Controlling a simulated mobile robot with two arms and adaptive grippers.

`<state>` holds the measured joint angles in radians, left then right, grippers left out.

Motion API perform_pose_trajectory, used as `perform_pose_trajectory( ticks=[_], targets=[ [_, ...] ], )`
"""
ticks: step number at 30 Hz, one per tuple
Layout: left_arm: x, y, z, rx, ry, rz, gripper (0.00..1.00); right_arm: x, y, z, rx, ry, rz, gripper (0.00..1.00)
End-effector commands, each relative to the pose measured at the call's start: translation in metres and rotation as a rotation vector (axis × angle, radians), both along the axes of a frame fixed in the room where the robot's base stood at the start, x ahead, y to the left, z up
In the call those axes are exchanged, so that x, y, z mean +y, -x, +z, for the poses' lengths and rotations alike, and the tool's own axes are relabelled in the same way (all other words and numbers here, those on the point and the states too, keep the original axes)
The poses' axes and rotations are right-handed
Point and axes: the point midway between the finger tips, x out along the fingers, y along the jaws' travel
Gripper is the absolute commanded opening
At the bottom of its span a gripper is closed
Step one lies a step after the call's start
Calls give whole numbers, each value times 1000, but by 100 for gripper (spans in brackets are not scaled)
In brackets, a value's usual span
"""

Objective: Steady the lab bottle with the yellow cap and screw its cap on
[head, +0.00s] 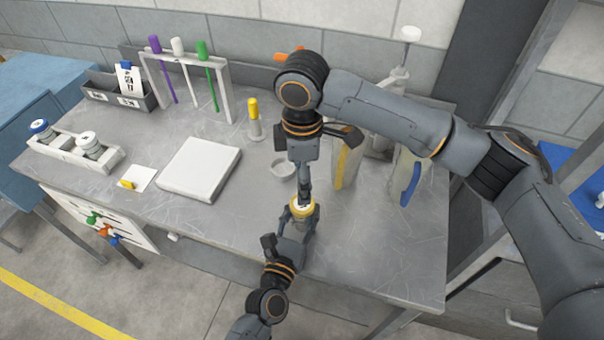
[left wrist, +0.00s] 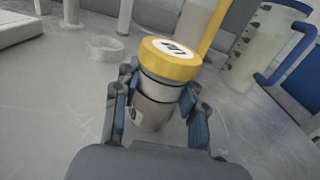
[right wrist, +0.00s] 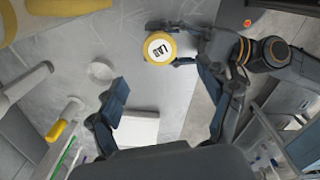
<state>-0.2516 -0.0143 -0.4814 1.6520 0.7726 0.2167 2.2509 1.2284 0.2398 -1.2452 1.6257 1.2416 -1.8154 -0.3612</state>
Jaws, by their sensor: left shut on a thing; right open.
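The lab bottle (left wrist: 153,108) stands on the bench, grey and upright, with my left gripper (head: 301,212) around its body, one finger on each side. The yellow cap (left wrist: 170,58), with a white label on top, sits on the bottle's mouth; a dark band shows under its rim. In the right wrist view the cap (right wrist: 160,48) is seen from above, beside the left gripper's fingers. My right gripper (right wrist: 166,100) is open and points down above the bottle, its fingers apart and empty. In the head view its fingertips overlap the cap, so any contact is unclear.
A small dish (head: 283,167) and a white slab (head: 200,168) lie left of the bottle. A yellow-topped holder (head: 254,122) stands behind. Jugs with yellow (head: 342,164) and blue (head: 410,184) handles stand to the right. The front right of the bench is clear.

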Motion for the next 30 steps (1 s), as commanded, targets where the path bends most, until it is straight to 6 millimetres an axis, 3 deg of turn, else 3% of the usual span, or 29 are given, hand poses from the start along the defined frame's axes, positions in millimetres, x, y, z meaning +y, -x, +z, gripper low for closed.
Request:
perform_pose_trajectory(
  ticks=[16, 29, 30],
  targets=[
    [0, 0, 0, 1, 0, 0, 0, -1, 0, -70, 2, 1, -3, 79],
    [0, 0, 0, 1, 0, 0, 0, 0, 0, -80, 0, 0, -2, 79],
    [0, 0, 0, 1, 0, 0, 0, 0, 0, -80, 0, 0, -2, 75]
  ],
)
